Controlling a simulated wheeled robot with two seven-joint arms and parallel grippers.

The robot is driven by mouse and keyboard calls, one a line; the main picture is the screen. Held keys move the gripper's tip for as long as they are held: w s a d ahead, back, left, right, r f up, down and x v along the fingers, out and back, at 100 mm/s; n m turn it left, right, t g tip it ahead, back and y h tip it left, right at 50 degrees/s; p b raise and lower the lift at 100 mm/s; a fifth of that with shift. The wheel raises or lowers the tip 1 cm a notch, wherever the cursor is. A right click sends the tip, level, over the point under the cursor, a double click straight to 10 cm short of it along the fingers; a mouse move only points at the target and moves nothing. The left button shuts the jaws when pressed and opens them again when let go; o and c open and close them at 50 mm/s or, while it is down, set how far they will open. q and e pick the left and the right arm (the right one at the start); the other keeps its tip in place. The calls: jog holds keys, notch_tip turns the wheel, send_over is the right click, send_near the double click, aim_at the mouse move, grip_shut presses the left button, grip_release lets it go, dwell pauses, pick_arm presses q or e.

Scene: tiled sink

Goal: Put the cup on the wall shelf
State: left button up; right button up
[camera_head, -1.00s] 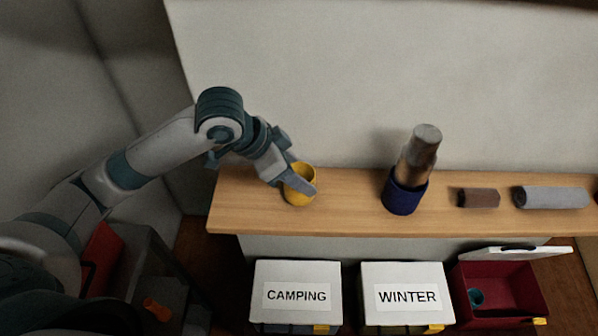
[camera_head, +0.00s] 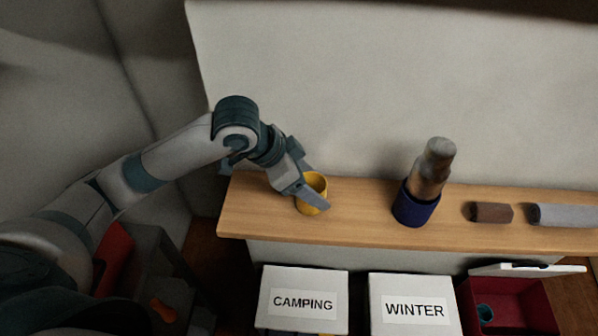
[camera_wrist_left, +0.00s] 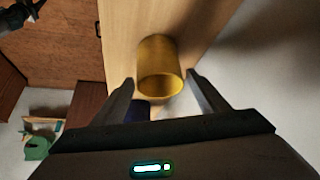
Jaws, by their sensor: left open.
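A yellow cup (camera_head: 314,185) stands upright on the wooden wall shelf (camera_head: 262,222), near its left end. My left gripper (camera_head: 316,198) is open at the cup, and one finger crosses in front of it and hides part of its side. In the left wrist view, the cup (camera_wrist_left: 160,68) shows between the two spread fingertips (camera_wrist_left: 161,80), one on each side. Whether a finger touches it, I cannot tell.
A dark blue holder (camera_head: 415,208) with a brownish cylinder (camera_head: 432,168) stands right of the cup. A brown roll (camera_head: 491,212) and a grey roll (camera_head: 563,215) lie further right. White boxes labelled CAMPING (camera_head: 304,283) and WINTER (camera_head: 410,290) and an open red box (camera_head: 520,306) stand below.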

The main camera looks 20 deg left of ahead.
pick_arm(q)
jog(key=b+v, duration=0.2)
jog(key=v, duration=1)
jog(key=shift+b, duration=0.3)
dwell(0.4)
